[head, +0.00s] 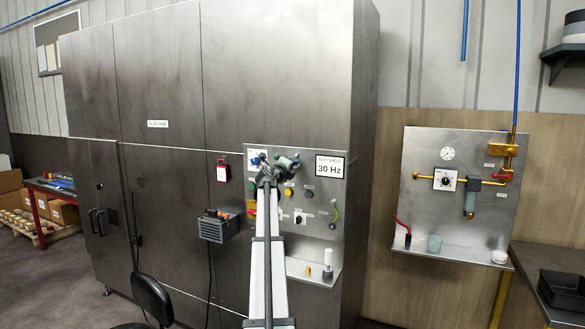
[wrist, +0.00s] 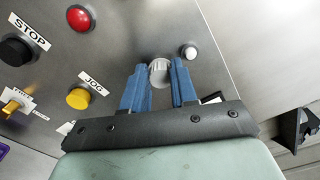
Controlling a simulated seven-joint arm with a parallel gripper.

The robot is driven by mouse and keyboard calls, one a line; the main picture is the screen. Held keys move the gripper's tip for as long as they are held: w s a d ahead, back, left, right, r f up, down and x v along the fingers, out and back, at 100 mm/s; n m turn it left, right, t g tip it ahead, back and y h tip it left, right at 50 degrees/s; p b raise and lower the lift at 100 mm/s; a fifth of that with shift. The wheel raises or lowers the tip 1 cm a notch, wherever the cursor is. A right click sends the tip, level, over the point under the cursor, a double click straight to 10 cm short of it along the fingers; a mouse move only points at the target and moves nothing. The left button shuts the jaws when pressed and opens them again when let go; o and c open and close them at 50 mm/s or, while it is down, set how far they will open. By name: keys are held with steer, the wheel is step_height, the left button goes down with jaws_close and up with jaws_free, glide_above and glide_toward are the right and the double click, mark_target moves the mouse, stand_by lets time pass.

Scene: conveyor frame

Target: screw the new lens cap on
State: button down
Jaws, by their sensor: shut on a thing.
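A pale grey, ribbed round lens cap (wrist: 159,72) sits between the two blue fingers of my gripper (wrist: 160,80) in the wrist view. The gripper is shut on it. The cap is against or very close to the face of the metal control panel (wrist: 125,45); I cannot tell whether it is threaded on. Whatever lies behind the cap is hidden. In the head view my gripper (head: 270,166) is at the upper part of the panel, and the cap cannot be made out there.
A small white round lamp (wrist: 189,53) is just right of the fingers. A red lamp (wrist: 80,18), a black STOP button (wrist: 15,51) and a yellow JOG button (wrist: 78,98) are to the left. A small ledge (head: 298,268) below the panel holds small items.

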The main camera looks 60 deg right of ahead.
steer(key=c, duration=1.1)
jaws_free()
steer(key=shift+s, duration=0.15)
steer(key=shift+o, duration=0.2)
steer(key=shift+s, duration=0.25)
steer(key=c, duration=0.4)
jaws_close()
steer(key=shift+o, duration=1.9)
jaws_free()
steer(key=shift+w, duration=0.1)
steer(key=shift+w+r, duration=0.1)
steer(key=shift+w, duration=0.1)
